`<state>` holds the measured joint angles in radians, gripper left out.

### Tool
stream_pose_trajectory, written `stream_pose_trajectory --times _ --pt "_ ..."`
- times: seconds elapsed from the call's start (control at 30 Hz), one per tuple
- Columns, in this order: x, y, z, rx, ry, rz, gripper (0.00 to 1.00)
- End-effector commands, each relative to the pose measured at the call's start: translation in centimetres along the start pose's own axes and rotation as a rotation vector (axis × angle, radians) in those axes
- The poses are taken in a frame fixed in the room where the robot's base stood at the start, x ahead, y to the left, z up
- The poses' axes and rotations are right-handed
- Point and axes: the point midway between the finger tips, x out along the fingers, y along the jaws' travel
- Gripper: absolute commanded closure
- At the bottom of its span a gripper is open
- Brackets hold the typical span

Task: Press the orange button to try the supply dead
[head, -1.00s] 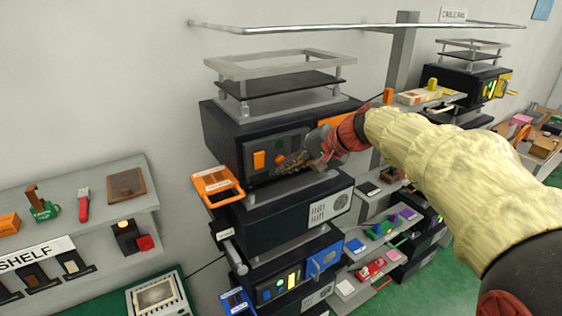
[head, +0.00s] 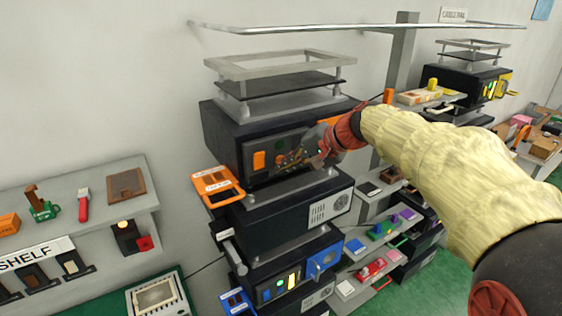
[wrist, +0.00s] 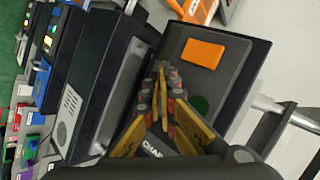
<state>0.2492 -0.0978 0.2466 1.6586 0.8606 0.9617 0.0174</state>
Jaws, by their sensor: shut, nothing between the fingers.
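The orange button (head: 259,160) is a rectangular block on the dark front panel (head: 246,172) of the upper black supply unit (head: 225,125). In the wrist view the orange button (wrist: 203,53) lies right of my fingertips, on the same panel. My gripper (head: 281,161) is shut and empty, in front of the panel just right of the button. In the wrist view its closed yellow fingertips (wrist: 161,72) point along the panel, apart from the button in the picture. The depth gap to the panel is hard to tell. A dark green round part (wrist: 200,104) shows beside the fingers.
An orange labelled tray (head: 217,185) juts out left of the unit. More black units with a blue part (head: 322,262) are stacked below. A metal rail (head: 350,27) runs above. A grey shelf (head: 75,215) with tools stands at the left.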

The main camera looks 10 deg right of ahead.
Motion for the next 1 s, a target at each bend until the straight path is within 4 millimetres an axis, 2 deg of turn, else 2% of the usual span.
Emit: stream_pose_trajectory --times 0.67,1.0 --pt "0.27 -0.21 -0.22 0.0 0.001 0.0 1.0" --pt "-0.62 0.57 0.43 0.0 0.002 0.0 1.0"
